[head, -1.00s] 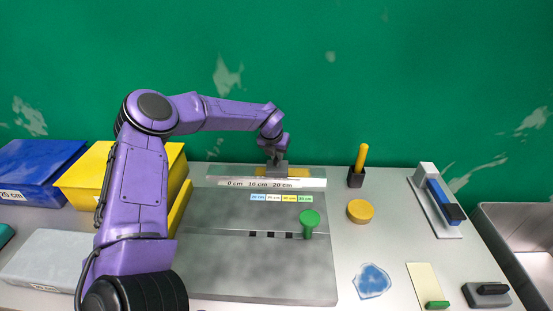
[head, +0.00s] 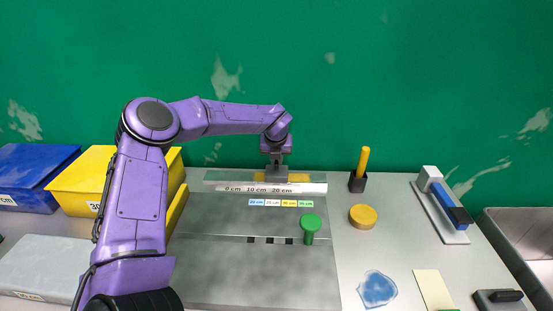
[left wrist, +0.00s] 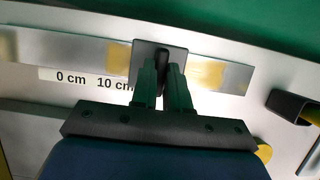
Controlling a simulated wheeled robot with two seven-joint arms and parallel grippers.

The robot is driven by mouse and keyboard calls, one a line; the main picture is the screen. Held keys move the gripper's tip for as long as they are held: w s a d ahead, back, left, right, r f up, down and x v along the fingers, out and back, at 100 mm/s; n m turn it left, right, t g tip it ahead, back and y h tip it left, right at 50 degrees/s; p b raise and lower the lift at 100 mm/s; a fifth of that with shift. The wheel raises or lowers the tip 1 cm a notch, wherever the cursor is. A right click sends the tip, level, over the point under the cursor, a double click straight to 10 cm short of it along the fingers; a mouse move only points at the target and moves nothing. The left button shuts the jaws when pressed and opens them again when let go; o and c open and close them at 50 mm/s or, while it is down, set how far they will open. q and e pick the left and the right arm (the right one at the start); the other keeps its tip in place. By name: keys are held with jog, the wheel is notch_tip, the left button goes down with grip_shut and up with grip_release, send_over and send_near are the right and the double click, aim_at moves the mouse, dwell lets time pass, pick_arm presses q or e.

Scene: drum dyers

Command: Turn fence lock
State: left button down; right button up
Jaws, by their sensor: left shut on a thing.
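The fence is a long flat bar (head: 218,176) at the back of the grey machine table, above a white scale marked 0, 10 and 20 cm. The bar also shows in the left wrist view (left wrist: 85,52), with yellow patches on it. The fence lock is a dark plate with a black knob (left wrist: 161,52) on the bar, right of the 10 cm mark. My left gripper (head: 275,175) points down at it. In the left wrist view its two fingers (left wrist: 163,82) are shut on the lock's knob. The fingers hide part of the knob. My right gripper is out of view.
A green knob (head: 311,225) stands on the table's right side. A black holder with a yellow handle (head: 362,160), a yellow disc (head: 362,216) and a blue-stained cloth (head: 377,289) lie right. Blue (head: 30,178) and yellow (head: 82,182) boxes stand left. A green wall is behind.

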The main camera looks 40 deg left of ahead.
pick_arm(q)
jog(key=c, duration=1.1)
grip_release()
jog(key=b+v, duration=0.2)
jog(key=v, duration=0.8)
jog(key=shift+d+r, duration=0.1)
jog(key=shift+r, duration=0.15)
jog(key=shift+s+f, duration=0.1)
